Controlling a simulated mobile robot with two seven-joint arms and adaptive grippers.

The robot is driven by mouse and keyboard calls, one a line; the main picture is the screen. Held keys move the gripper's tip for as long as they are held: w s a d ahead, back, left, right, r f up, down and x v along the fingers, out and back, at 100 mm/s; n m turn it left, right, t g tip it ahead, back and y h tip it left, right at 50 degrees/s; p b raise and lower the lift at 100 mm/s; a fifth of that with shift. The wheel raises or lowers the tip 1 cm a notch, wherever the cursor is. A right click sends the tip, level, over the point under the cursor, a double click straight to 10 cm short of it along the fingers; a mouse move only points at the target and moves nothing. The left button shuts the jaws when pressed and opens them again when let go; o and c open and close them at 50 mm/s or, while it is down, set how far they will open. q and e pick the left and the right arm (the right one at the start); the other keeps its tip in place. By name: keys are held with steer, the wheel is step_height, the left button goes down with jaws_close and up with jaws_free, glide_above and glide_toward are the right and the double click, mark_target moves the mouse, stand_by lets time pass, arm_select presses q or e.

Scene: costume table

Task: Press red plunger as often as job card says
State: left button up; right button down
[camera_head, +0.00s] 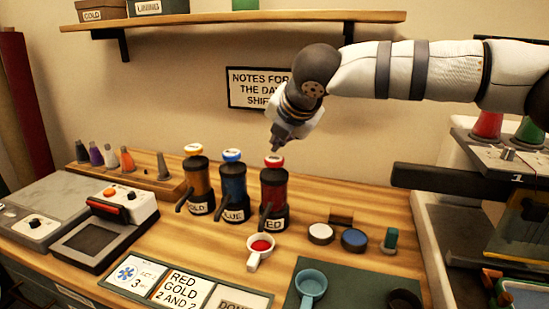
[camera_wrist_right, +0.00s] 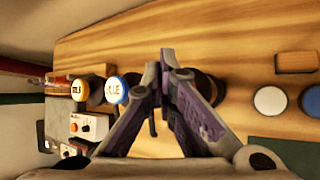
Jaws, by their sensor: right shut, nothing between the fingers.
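The red plunger bottle (camera_head: 273,190) stands at the right end of a row, its red cap with a pale label on top. My right gripper (camera_head: 277,146) is shut and empty, pointing down just above that cap; I cannot tell if it touches. In the right wrist view the shut fingers (camera_wrist_right: 178,76) hide most of the red bottle. The blue bottle (camera_head: 233,187) and gold bottle (camera_head: 197,184) stand to its left; their tops show in the wrist view. A card (camera_head: 180,289) reads "RED GOLD 2 AND 2". A white cup (camera_head: 259,251) with red inside stands in front of the red bottle.
A card (camera_head: 137,274) with a blue symbol and "3" lies left of the worded card. A teal cup (camera_head: 311,284) stands on a dark green mat. White (camera_head: 320,233) and blue round pots stand right of the bottles. A shelf (camera_head: 230,18) runs above.

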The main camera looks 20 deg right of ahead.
mark_target(278, 158)
step_height(278, 158, up, 5)
steer(key=shift+s+p, duration=0.1)
steer(key=shift+p, duration=0.5)
arm_select(q)
steer(key=shift+w+r+t, duration=0.4)
steer(key=shift+w+r, duration=0.5)
steer(key=shift+w, duration=0.1)
arm_select(e)
steer(key=shift+f, duration=0.1)
